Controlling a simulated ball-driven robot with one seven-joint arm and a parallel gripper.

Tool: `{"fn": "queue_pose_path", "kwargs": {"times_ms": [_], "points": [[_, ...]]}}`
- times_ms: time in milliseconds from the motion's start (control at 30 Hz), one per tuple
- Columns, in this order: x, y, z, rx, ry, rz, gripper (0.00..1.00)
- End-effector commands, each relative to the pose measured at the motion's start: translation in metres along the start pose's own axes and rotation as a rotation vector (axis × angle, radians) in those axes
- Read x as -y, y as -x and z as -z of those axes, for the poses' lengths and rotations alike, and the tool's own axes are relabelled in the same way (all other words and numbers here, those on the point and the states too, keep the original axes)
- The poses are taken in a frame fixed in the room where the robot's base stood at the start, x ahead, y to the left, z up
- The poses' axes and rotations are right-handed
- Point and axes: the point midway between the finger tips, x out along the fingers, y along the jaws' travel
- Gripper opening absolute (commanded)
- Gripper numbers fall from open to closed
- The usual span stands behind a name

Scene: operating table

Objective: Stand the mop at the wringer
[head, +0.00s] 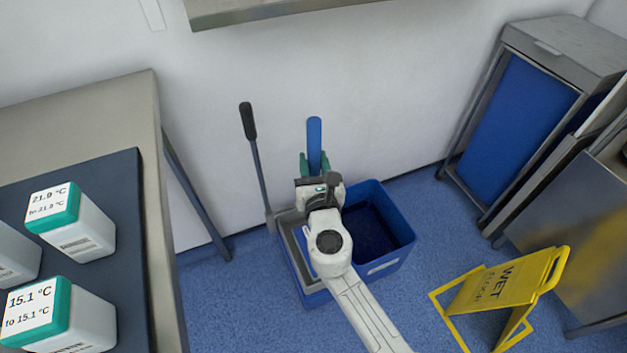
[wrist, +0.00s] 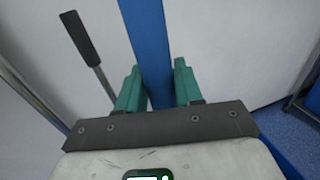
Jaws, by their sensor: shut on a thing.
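The mop's blue handle (head: 314,135) stands up near the wall, its top above my gripper. It also shows in the wrist view (wrist: 148,45), running between the teal fingers. My gripper (head: 314,164) is shut on this handle; its fingers also show in the wrist view (wrist: 157,85). The mop's lower end is hidden behind my arm and wrist. The grey wringer (head: 289,226) sits at the left side of the blue bucket (head: 402,253), below my gripper and partly covered by my arm. The wringer's lever (head: 248,120) with a black grip rises at the left.
A steel table (head: 110,105) with a dark mat and several teal-lidded white containers (head: 85,232) stands at left. A yellow wet-floor sign (head: 500,285) stands right of the bucket. A steel-framed blue cabinet (head: 520,115) is at the right. A shelf edge (head: 250,10) juts out above.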

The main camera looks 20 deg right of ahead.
Motion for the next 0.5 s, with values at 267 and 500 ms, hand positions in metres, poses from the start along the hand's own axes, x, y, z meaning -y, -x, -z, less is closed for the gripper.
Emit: {"fn": "queue_pose_path", "kwargs": {"times_ms": [267,500], "points": [[0.001,0.000,0.032,0.002,0.001,0.002,0.00],[0.000,0.000,0.034,0.003,0.000,0.001,0.00]]}}
